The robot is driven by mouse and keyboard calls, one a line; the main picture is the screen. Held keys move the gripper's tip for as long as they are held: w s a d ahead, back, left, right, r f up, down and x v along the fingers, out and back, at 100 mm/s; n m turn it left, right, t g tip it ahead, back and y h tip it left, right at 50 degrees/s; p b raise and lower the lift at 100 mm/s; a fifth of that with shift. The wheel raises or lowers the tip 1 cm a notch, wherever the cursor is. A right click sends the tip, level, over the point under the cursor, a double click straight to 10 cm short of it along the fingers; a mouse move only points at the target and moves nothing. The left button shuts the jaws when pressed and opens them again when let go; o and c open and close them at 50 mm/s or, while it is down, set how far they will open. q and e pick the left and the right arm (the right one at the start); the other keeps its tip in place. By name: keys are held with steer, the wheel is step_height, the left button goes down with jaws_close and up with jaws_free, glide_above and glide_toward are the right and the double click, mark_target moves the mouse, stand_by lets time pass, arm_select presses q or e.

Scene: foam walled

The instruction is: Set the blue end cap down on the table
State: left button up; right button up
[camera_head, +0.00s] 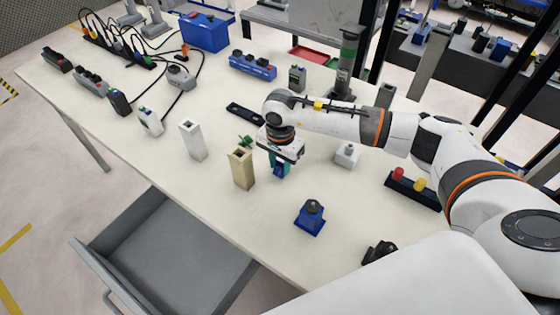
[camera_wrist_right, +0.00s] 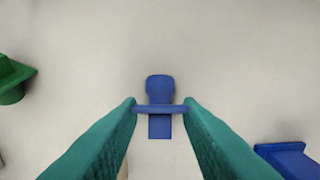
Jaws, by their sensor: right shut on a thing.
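The blue end cap (camera_wrist_right: 160,90) is between the two teal fingertips of my right gripper (camera_wrist_right: 160,108) in the right wrist view. Its flange spans from one fingertip to the other, and a rounded blue part shows beyond it. In the head view my right gripper (camera_head: 280,163) points down over the white table (camera_head: 140,95), with the blue cap (camera_head: 280,172) low between its fingers. I cannot tell whether the cap touches the table. My left gripper is not in view.
A tan hollow post (camera_head: 242,168) and a green piece (camera_head: 246,141) stand close to the left of the gripper. A blue block with a dark knob (camera_head: 310,217) is nearer the front edge. A white box (camera_head: 347,154) is to the right. An open grey drawer (camera_head: 165,245) sits below.

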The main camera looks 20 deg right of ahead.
mark_target(280, 167)
steer(key=shift+f, duration=0.1)
steer(key=o, duration=0.9)
steer(key=shift+o, duration=0.2)
steer(key=shift+r, duration=0.3)
step_height(280, 167, up, 12)
steer(key=b, duration=0.2)
steer(key=shift+f, duration=0.15)
